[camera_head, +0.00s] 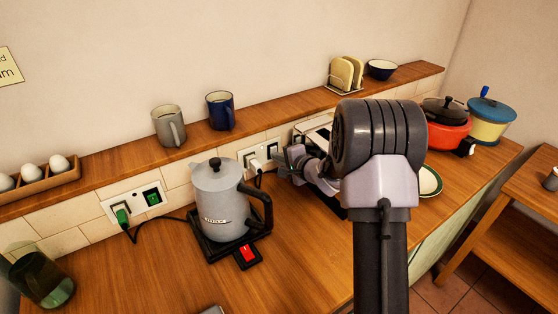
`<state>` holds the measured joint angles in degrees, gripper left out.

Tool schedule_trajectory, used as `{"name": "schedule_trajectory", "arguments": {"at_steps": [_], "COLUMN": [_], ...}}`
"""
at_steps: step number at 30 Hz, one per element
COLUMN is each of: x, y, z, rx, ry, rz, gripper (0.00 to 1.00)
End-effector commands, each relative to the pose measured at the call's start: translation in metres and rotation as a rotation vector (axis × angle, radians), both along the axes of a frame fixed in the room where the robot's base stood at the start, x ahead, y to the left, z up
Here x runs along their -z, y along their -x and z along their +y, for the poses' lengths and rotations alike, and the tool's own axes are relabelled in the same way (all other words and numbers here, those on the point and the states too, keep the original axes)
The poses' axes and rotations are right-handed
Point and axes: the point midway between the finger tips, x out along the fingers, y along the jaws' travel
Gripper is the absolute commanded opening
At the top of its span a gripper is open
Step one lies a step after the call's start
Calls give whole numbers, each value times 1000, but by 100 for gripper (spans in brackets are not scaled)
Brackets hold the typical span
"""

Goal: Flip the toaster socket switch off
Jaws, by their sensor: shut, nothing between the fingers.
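A wall socket (244,156) on the tiled splashback, right of the kettle, holds a white plug (256,164). Its dark switch (273,147) is at its right end; I cannot tell its position. A dark cable drops from the plug behind the kettle. My gripper (284,161) is shut and empty, just right of and below this switch; I cannot tell whether it touches. A pale appliance with a dark top (316,129), perhaps the toaster, is mostly hidden behind my arm. A second socket (118,205) on the left has a green plug and a green switch (153,197).
A grey kettle (222,203) on a black base with a red switch (247,254) stands left of my gripper. Mugs (168,126), an egg tray (40,187) and a toast rack (346,74) line the ledge. A red pot (442,130) stands right. The front counter is mostly clear.

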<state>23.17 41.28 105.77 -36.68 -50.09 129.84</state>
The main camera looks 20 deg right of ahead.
Motion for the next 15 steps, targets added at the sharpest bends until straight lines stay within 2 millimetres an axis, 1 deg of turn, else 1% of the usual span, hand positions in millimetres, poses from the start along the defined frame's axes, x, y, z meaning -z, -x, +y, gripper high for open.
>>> {"name": "schedule_trajectory", "arguments": {"at_steps": [15], "x": [2], "y": [-4], "z": [1], "rx": [-2], "ry": [1], "rz": [-2], "gripper": [0]}}
